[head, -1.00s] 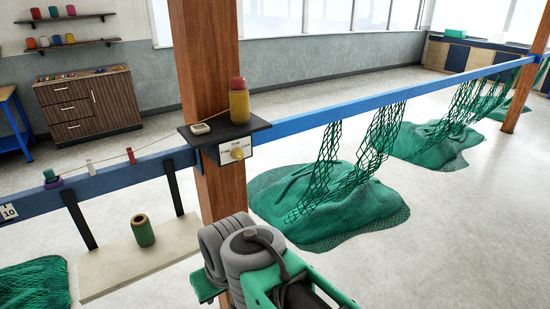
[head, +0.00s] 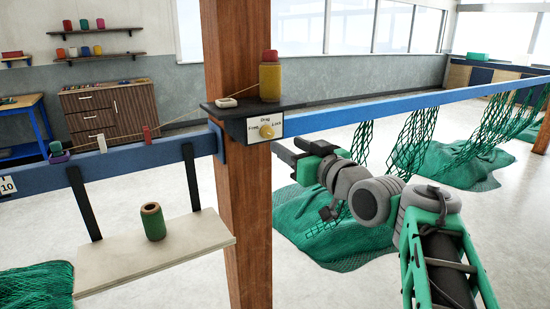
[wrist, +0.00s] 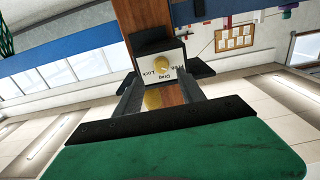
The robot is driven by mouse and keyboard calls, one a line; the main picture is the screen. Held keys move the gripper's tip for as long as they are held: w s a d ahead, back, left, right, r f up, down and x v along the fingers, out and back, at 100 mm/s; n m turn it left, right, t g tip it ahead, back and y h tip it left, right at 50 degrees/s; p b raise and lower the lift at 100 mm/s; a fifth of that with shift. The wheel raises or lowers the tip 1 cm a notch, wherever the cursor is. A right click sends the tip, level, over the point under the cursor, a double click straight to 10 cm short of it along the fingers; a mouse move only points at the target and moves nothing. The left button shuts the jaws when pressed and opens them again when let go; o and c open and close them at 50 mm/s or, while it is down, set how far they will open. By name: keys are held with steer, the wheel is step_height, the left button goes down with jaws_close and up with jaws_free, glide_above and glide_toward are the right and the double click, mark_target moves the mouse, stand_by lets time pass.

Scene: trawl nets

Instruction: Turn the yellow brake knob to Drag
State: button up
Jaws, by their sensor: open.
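The yellow brake knob (head: 265,131) sits on a white dial plate (head: 275,125) on the post, with Free at left, Drag at top and Lock at right. I cannot tell which mark it points to. In the wrist view the plate (wrist: 172,58) shows upside down, with the knob (wrist: 157,66) ahead of my gripper. My gripper (head: 290,151) is open and empty, to the right of and a little below the knob in the head view, and apart from it. In the wrist view its two fingers (wrist: 160,94) point toward the plate.
A dark shelf (head: 237,110) juts out above the plate, carrying a yellow spool (head: 269,82) and a pale block (head: 226,102). The wooden post (head: 245,220) and blue rail (head: 350,111) are close by. Green nets (head: 335,225) hang and lie at right.

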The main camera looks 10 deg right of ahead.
mark_target(271, 135)
steer(key=p+x, duration=0.1)
steer(key=x, duration=0.6)
steer(key=shift+w+a+r+p, duration=0.1)
steer(key=shift+p, duration=0.3)
jaws_close()
